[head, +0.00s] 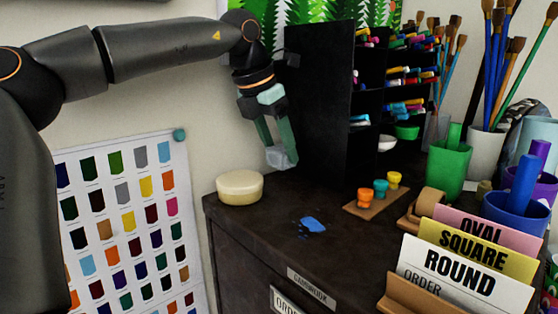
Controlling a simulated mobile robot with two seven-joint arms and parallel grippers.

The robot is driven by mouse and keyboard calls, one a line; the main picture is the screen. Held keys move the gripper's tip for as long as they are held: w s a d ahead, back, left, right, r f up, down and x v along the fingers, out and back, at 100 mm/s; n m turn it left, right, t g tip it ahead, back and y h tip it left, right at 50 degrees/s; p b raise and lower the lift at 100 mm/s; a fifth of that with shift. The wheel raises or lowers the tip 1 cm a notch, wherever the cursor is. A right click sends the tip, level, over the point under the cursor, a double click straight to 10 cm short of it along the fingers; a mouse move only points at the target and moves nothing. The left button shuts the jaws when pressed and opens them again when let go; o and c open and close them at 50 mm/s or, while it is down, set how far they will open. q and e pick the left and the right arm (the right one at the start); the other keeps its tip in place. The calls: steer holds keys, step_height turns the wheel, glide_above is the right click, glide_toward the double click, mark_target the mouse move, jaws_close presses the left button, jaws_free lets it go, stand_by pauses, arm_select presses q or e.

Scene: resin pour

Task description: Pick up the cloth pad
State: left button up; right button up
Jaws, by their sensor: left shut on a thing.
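My left gripper (280,150) points down above the back left part of the dark cabinet top. Its green fingers are shut on a small pale grey-blue lump, which looks like the cloth pad (282,158). The pad is at the fingertips, partly covered by them, and seems to be just above the top; I cannot tell for certain whether it touches. A round cream block or dish (240,188) is to the left of the pad. A blue spill (312,225) lies on the cabinet top in front of the pad. My right gripper is not in view.
A black rack (319,95) with colored tubes stands right behind the gripper. A small wooden stand (371,200) holds orange, teal and yellow pots. Label cards (462,270), a green cup (448,165) and brushes crowd the right. The top around the spill is clear.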

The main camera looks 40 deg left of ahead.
arm_select(q)
steer(key=s+d+r+b, duration=0.1)
steer(key=s+d+r, duration=0.8)
steer(key=s, duration=0.1)
steer(key=shift+d+r+b, duration=0.3)
steer(key=shift+r, duration=0.05)
steer(key=shift+s, duration=0.1)
steer(key=o, duration=0.7)
steer(key=c, duration=0.6)
steer(key=shift+o, duration=0.2)
